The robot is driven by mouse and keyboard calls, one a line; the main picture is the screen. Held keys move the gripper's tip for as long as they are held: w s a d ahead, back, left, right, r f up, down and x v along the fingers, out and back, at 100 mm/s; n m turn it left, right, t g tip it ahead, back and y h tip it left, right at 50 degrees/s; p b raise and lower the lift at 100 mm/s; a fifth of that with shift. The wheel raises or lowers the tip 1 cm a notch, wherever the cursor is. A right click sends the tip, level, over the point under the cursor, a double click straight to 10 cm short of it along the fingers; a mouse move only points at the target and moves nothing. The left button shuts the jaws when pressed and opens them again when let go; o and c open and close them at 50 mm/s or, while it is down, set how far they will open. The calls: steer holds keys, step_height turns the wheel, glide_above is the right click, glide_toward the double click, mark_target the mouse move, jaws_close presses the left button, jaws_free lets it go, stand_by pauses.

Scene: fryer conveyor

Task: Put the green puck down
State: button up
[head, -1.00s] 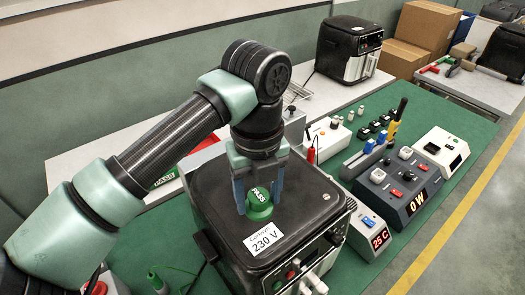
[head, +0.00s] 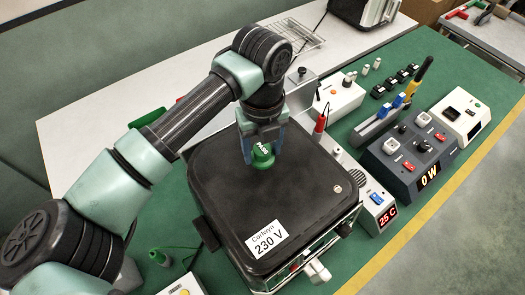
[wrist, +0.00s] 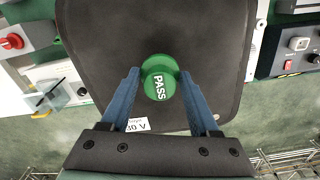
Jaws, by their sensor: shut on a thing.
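The green puck (head: 263,161) with a white PASS mark is held between the two blue fingers of my gripper (head: 261,154). In the wrist view the puck (wrist: 160,80) sits between the fingertips (wrist: 160,74), its PASS face toward the camera. A white 230 V label (head: 265,240) lies near the fryer top's front edge. I cannot tell whether the puck touches the fryer top.
Right of the fryer are a 25 C display box (head: 379,210), a dark 0 W panel (head: 408,160) and a white meter (head: 466,116). A red probe (head: 320,123) stands close behind the fryer. The fryer top around the puck is clear.

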mark_target(262, 158)
step_height(262, 158, down, 2)
steer(key=shift+f+p, duration=0.2)
steer(key=shift+p, duration=0.35)
steer(key=shift+f, duration=0.4)
steer(key=shift+f, duration=0.1)
steer(key=shift+f, duration=0.15)
steer(key=o, duration=1.4)
steer(key=shift+r, duration=0.25)
step_height(262, 158, up, 12)
steer(key=b, duration=0.5)
